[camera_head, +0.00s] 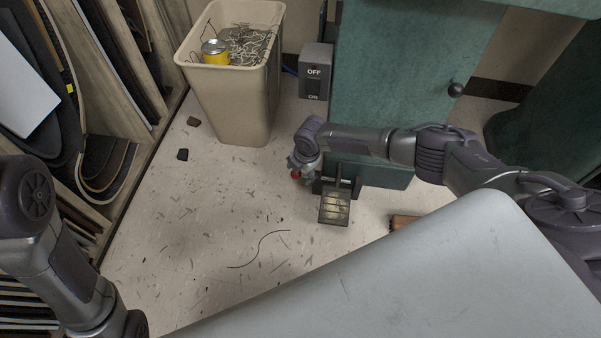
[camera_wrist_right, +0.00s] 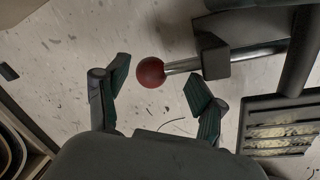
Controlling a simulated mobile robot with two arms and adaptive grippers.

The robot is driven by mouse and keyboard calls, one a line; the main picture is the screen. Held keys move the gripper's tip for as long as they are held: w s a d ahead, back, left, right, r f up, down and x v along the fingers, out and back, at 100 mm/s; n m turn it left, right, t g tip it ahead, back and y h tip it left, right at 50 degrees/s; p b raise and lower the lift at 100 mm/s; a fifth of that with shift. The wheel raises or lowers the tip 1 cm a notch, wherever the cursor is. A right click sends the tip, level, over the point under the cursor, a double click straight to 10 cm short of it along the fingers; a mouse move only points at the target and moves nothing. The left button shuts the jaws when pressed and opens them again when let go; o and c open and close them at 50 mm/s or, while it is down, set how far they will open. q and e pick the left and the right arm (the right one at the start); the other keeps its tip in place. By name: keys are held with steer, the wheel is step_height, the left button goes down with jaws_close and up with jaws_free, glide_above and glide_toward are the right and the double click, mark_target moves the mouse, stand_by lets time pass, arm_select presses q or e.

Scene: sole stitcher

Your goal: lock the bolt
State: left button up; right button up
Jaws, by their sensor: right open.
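The bolt is a metal rod (camera_wrist_right: 184,66) with a red ball knob (camera_wrist_right: 151,72), sticking out of a dark block (camera_wrist_right: 215,62) in the right wrist view. In the head view the red knob (camera_head: 296,174) shows small beside the pedal bracket, low by the green machine. My right gripper (camera_wrist_right: 157,85) is open, with one finger on each side of the knob. The knob lies between and slightly beyond the fingertips, and I cannot tell whether either touches it. In the head view my right gripper (camera_head: 303,168) is partly hidden by its wrist. My left arm shows at left, but its gripper is out of view.
A foot pedal (camera_head: 334,208) sits right beside the bolt. The green machine body (camera_head: 395,90) stands behind my right arm. A beige bin (camera_head: 235,100) and a grey OFF/ON switch box (camera_head: 315,72) stand behind. The floor to the left is mostly clear.

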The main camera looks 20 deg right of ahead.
step_height(320, 180, up, 9)
stand_by(0.3)
steer(key=shift+f, duration=0.1)
